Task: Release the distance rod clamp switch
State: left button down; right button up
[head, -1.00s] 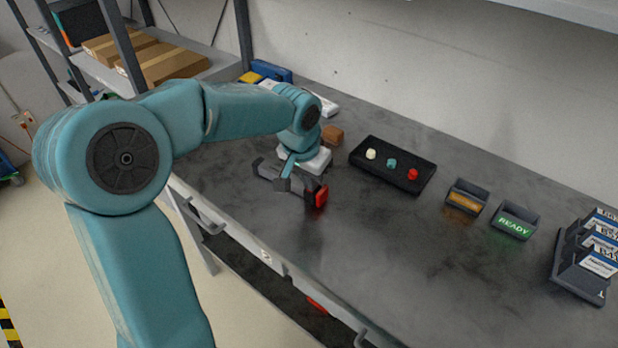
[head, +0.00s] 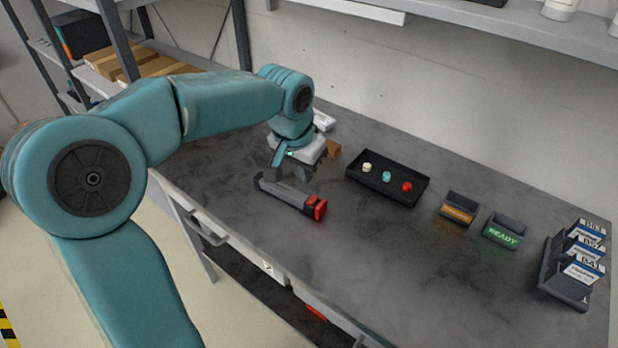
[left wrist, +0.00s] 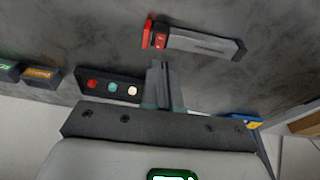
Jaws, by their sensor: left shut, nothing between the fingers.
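A dark grey bar-shaped device with a red end (head: 292,195), likely the clamp, lies on the grey bench top. In the left wrist view the device (left wrist: 205,43) shows a red block at one end and a small red switch (left wrist: 160,40) beside it. My left gripper (head: 300,174) is just behind the device in the head view, fingers pointing down. In the left wrist view its shut, empty fingers (left wrist: 158,67) point toward the device, with a visible gap to it. My right gripper is not in view.
A black tray (head: 378,195) holds white, teal and red knobs. Right of it stand an orange-lit box (head: 458,208), a green READY box (head: 503,231) and a rack of labelled boxes (head: 562,288). The bench front centre is clear. A shelf overhangs the back.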

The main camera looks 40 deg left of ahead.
pick_arm(q)
jog(key=v, duration=0.2)
jog(key=s+v, duration=0.1)
jog(key=v, duration=0.2)
jog(key=shift+d, duration=0.1)
dwell(0.4)
